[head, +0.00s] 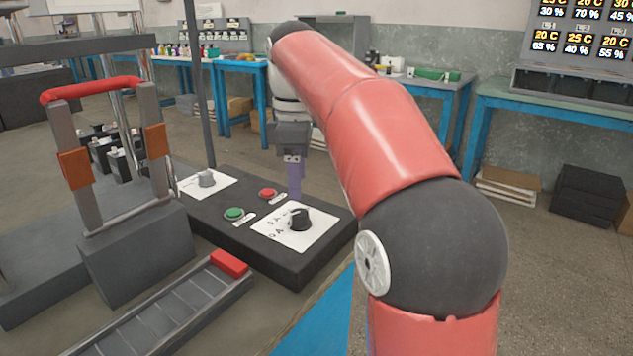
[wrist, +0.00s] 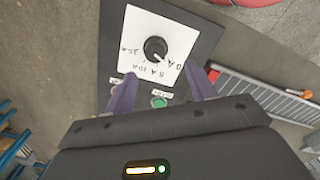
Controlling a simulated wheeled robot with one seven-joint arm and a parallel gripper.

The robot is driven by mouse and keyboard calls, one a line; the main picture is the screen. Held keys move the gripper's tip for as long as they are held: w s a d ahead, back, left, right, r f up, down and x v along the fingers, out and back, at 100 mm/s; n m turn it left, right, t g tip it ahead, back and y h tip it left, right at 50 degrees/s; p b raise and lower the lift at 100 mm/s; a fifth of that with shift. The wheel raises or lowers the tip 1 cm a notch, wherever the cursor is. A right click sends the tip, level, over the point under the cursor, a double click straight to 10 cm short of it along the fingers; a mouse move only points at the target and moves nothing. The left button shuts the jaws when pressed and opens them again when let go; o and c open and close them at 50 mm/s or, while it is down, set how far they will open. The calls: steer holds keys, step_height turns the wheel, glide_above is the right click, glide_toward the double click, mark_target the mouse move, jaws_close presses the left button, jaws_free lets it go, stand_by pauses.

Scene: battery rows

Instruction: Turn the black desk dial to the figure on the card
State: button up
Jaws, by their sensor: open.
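The black dial (head: 300,219) sits on a white scale plate (head: 318,238) at the near right end of a dark control box (head: 312,268). In the wrist view the dial (wrist: 155,48) lies ahead of my fingers, its plate marked with several figures such as 5 A and 10 A. My gripper (head: 294,192) points down over the box, behind the dial in the head view. In the wrist view my gripper (wrist: 163,92) is open and empty, its purple fingers apart from the dial. I cannot make out the card.
A green button (head: 234,213) and a red button (head: 267,193) sit beside the dial plate. A grey knob (head: 206,178) is at the box's far end. A grey frame with a red handle (head: 92,90) stands left, and a ribbed ramp (head: 165,315) lies in front.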

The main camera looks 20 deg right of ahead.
mark_target(299, 212)
steer(key=shift+w+d, duration=0.25)
steer(key=shift+w, duration=0.25)
steer(key=shift+f, duration=0.2)
step_height(299, 212, down, 7)
steer(key=shift+s+f, duration=0.1)
steer(key=shift+c, duration=0.3)
steer(key=c, duration=0.9)
